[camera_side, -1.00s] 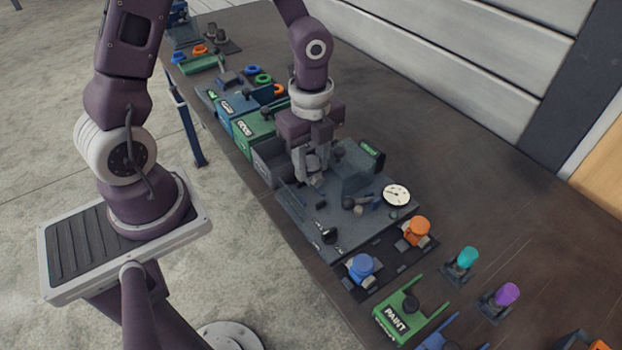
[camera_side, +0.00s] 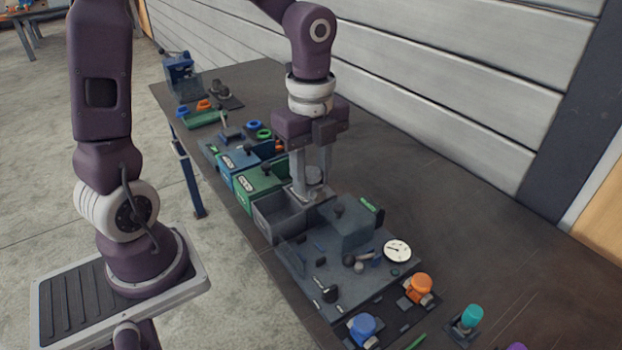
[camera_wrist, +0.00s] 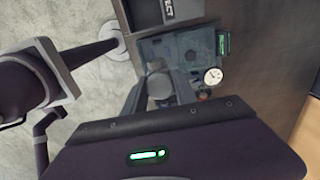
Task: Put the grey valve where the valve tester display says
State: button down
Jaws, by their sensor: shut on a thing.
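My gripper (camera_side: 312,184) is shut on the grey valve (camera_side: 315,176), raised beside the valve tester. In the wrist view, the grey round valve (camera_wrist: 160,87) sits between the fingers of my gripper (camera_wrist: 168,88), which partly hide it. The valve tester (camera_side: 348,224) is a grey-blue box on a plate with a white dial (camera_side: 397,250). Its small green-lit display (camera_side: 370,203) also shows in the wrist view (camera_wrist: 222,43); I cannot read its text. An open grey bin (camera_side: 279,215) stands just left of and below the gripper in the side view.
Blue (camera_side: 362,329) and orange (camera_side: 418,288) capped valves stand in front of the tester. The table (camera_side: 450,215) is clear to the right.

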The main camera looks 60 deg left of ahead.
jog(key=s+a+f, duration=0.1)
jog(key=a+f, duration=0.5)
jog(key=a, duration=0.5)
jog(key=shift+s+a+f, duration=0.25)
dwell(0.3)
jog(key=shift+f, duration=2.1)
jog(key=shift+f, duration=2.85)
jog(key=c, duration=0.8)
grip_release()
